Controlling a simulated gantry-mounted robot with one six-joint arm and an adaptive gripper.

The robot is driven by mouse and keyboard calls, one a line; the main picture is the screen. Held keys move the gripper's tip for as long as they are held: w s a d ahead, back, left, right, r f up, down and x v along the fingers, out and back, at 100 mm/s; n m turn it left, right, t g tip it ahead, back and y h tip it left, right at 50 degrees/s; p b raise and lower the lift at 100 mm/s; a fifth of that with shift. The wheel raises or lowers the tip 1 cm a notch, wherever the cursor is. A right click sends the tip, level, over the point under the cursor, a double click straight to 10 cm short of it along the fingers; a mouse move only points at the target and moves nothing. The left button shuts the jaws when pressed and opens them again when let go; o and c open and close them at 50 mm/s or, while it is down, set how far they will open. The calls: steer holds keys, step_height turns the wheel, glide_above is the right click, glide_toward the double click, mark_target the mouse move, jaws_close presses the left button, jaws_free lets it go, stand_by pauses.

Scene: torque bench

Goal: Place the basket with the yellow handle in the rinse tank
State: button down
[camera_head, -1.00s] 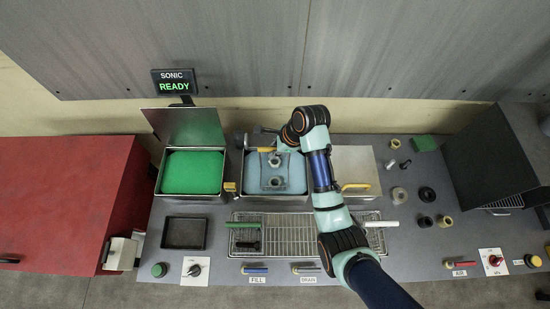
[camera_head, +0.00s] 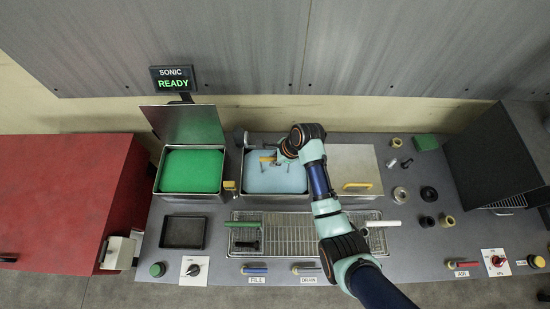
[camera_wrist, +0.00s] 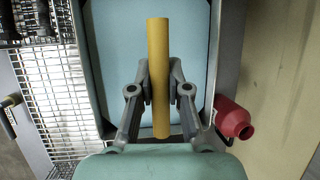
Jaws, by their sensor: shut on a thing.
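My gripper (camera_wrist: 160,84) is shut on the yellow handle (camera_wrist: 158,50), a straight bar that runs lengthwise between the fingers in the wrist view. The handle (camera_head: 267,159) also shows in the head view, over the left part of the middle tank. This tank (camera_head: 247,177) has a metal rim and holds pale blue liquid (camera_head: 277,181). The basket body does not show in either view now; only blue shows around and below the handle, so the body appears to be under the liquid. How deep it sits, or whether it touches the bottom, I cannot tell.
Left is a tank with green liquid (camera_head: 191,171) and a raised lid. Right is a closed lid (camera_head: 352,164) with its own yellow handle. A wire rack (camera_head: 287,240) lies in front. A red cylindrical part (camera_wrist: 235,122) is beside the tank in the wrist view.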

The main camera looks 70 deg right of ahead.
steer(key=c, duration=1.1)
jaws_free()
steer(key=shift+c, duration=0.2)
steer(key=p+v, duration=0.2)
steer(key=v, duration=1)
steer(key=w+a+r+n+t+h, duration=0.15)
steer(key=w+a+r+n, duration=0.25)
steer(key=w+a+n, duration=0.4)
steer(key=w+a+r+n+t, duration=0.2)
steer(key=w+a+r+n, duration=0.15)
steer(key=a+n, duration=0.4)
steer(key=w+a+r+n+t, duration=0.1)
steer(key=w+a+r+n, duration=0.45)
steer(key=a, duration=0.45)
steer(key=s+a+r+n+t, duration=0.1)
steer(key=a+r+n, duration=0.2)
steer(key=a+n, duration=0.2)
steer(key=a+r+n+t+y, duration=0.1)
steer(key=a+r+n+t, duration=0.1)
steer(key=a+r+n, duration=0.2)
steer(key=a+n, duration=0.1)
steer(key=a, duration=0.2)
steer(key=shift+s+a+n, duration=0.35)
steer(key=shift+s+n, duration=0.05)
